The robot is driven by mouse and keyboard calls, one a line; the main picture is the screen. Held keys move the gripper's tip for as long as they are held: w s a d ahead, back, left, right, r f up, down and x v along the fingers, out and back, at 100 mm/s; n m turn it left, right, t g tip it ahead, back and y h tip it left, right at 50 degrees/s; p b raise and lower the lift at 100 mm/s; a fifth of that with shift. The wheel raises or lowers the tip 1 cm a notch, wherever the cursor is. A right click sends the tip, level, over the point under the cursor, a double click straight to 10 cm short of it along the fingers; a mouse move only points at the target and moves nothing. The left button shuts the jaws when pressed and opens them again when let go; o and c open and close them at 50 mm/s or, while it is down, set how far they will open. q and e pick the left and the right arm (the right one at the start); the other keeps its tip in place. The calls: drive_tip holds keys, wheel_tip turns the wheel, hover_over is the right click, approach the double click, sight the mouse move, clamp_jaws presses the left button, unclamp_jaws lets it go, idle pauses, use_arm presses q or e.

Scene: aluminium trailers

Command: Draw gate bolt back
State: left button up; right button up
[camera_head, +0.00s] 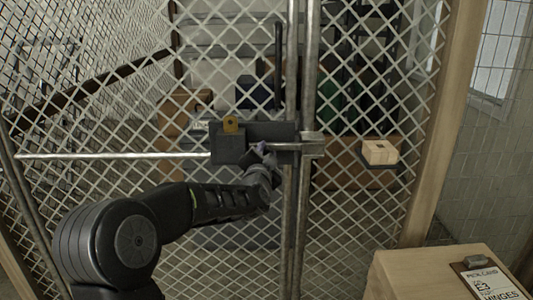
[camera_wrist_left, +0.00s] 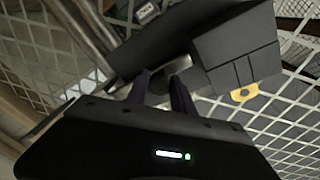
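A metal bracket (camera_head: 312,144) sits at the right end of the housing, by the upright posts. My left gripper (camera_head: 262,152) is at the underside of the housing, just left of the posts. In the left wrist view its two fingers (camera_wrist_left: 162,88) stand apart and point at a dark rounded part (camera_wrist_left: 180,64) by the housing (camera_wrist_left: 235,50). I cannot tell whether the fingers touch it. The bolt's own position is partly hidden by the gripper. My right gripper is not in view.
A wooden block (camera_head: 380,152) sits on a small dark ledge at the right of the posts. A wooden box (camera_head: 420,272) with a clipboard (camera_head: 487,280) stands at the lower right. A horizontal rail (camera_head: 110,155) runs left of the housing. Shelves and boxes show behind the mesh.

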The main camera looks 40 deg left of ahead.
use_arm(q)
clamp_jaws()
drive_tip(key=shift+f, duration=0.1)
idle(0.8)
